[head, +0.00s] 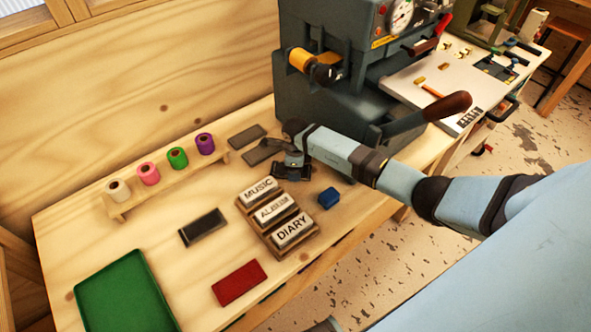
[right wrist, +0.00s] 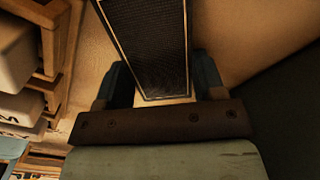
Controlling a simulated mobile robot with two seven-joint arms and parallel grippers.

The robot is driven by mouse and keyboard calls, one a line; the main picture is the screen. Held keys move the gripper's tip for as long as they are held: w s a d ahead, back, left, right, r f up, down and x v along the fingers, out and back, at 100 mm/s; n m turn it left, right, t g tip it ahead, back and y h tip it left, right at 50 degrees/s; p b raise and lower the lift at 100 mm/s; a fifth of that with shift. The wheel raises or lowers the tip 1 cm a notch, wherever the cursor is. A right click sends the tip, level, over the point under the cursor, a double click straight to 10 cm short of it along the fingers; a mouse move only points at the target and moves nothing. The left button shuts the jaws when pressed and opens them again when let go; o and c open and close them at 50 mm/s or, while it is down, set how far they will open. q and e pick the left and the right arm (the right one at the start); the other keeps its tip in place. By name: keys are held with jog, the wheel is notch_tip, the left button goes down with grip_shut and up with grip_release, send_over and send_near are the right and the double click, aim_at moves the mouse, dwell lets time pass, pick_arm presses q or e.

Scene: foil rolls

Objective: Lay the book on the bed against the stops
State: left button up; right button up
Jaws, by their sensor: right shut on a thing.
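My right gripper (head: 284,167) reaches in from the right, low over the bench between the labelled rack and the press. In the right wrist view its two fingers (right wrist: 165,90) are shut on one end of a dark, textured slab with pale edges, the held book (right wrist: 145,45). My left gripper is not in view.
A rack holds blocks marked MUSIC, ALBUM and DIARY (head: 292,230). A grey slab (head: 246,136), black book (head: 203,227), red book (head: 239,283), blue block (head: 328,198) and green tray (head: 125,295) lie around. Foil rolls (head: 178,158) stand left; the press (head: 325,100) stands behind.

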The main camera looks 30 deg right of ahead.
jog(key=o, duration=0.6)
jog(key=shift+f, duration=0.1)
jog(key=shift+c, duration=0.2)
jog(key=o, duration=0.4)
